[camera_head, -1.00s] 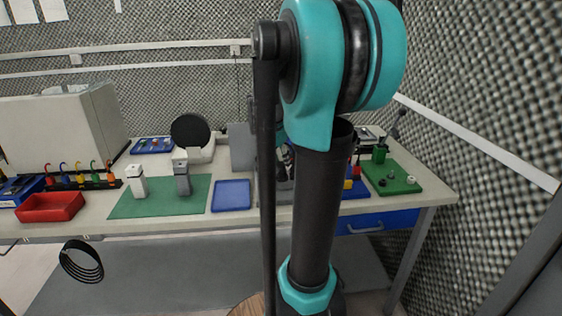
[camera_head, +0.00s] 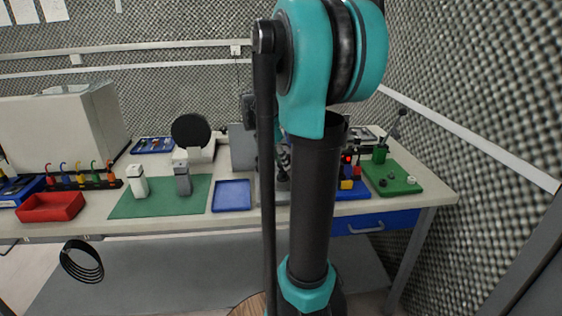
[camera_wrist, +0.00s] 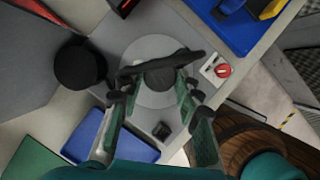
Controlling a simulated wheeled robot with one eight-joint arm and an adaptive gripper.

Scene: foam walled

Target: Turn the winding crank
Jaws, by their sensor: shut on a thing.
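The winding crank (camera_wrist: 162,73) is a dark bar with a round hub on a pale grey disc (camera_wrist: 140,52), seen in the wrist view. My gripper (camera_wrist: 158,88) comes from below in that view. Its two fingers, with green inner faces, reach up to either side of the crank's dark middle, and it is shut on the crank. The exact contact is hard to make out among the dark parts. In the head view my arm hides the crank and most of the gripper.
On the bench (camera_head: 100,207) stand a blue tray (camera_head: 231,195), a green mat (camera_head: 150,205) with two small bottles, and a red bin (camera_head: 52,207). A green board (camera_head: 398,187) lies right. The wrist view shows a red knob (camera_wrist: 223,70) and black cylinder (camera_wrist: 80,66) near the crank.

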